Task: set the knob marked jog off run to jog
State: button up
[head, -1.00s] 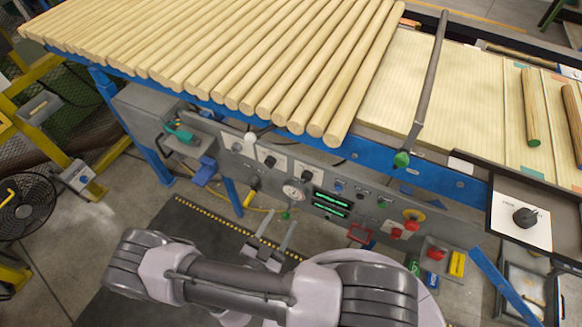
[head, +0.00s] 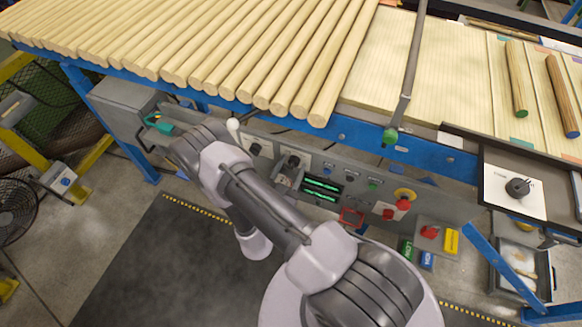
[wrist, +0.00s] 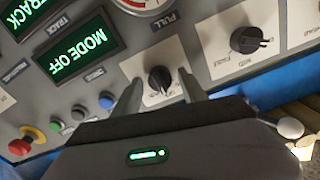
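In the wrist view, which shows the panel upside down, a black knob (wrist: 160,80) sits on a white label plate. My gripper (wrist: 159,77) is open, with one finger on each side of this knob; I cannot tell whether they touch it. The lettering on its plate is too small to read. A green display (wrist: 80,50) beside it reads MODE OFF.
A second black knob (wrist: 250,40) on a white plate is close by. A red mushroom button (wrist: 30,138) and smaller buttons lie on the panel's other side. A white ball-ended lever (wrist: 290,128) is near my gripper's right. Wooden rods (head: 230,50) lie above the panel.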

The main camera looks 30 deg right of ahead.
grip_shut()
jog(key=shift+n, duration=0.3)
jog(key=n, duration=0.3)
jog(key=shift+n, duration=0.3)
jog(key=shift+n+p, duration=0.35)
jog(key=shift+n, duration=1.95)
jog(key=shift+o, duration=1.1)
grip_release()
